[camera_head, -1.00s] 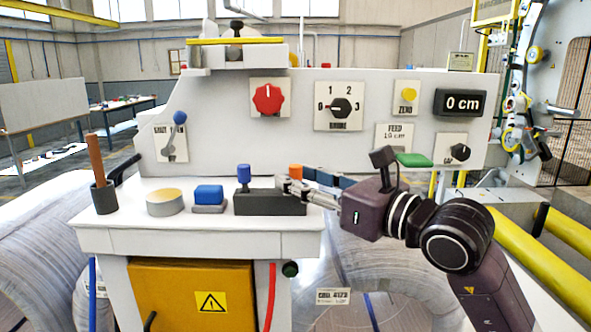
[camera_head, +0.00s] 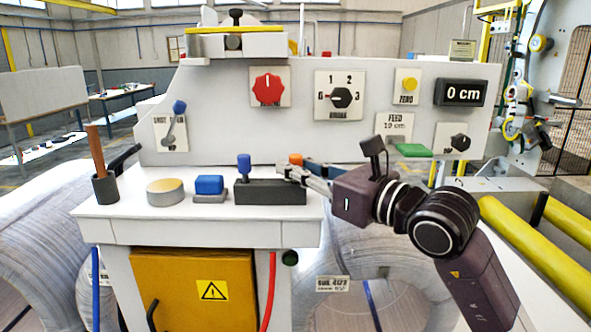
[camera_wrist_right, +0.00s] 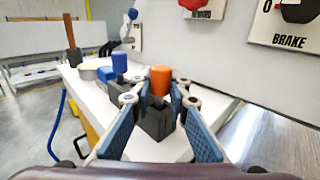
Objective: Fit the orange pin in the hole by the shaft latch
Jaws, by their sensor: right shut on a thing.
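The orange pin (camera_head: 295,158) shows at the right end of the dark block (camera_head: 270,192) on the white bench. In the right wrist view the orange pin (camera_wrist_right: 160,78) stands upright between the fingers, over the dark block (camera_wrist_right: 153,124). My right gripper (camera_head: 284,172) is shut on it. I cannot tell whether its lower end is in the block or just clear of it. The shaft latch (camera_head: 172,129) is a lever with a blue knob on a plate at the panel's left. A hole by it is too small to make out. My left gripper is not in view.
A blue pin (camera_head: 243,166) stands in the block's left part. Left along the bench are a blue button (camera_head: 209,184), a tan-topped disc (camera_head: 165,190) and a dark cup (camera_head: 105,189) with a brown handle. The panel (camera_head: 220,130) rises behind.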

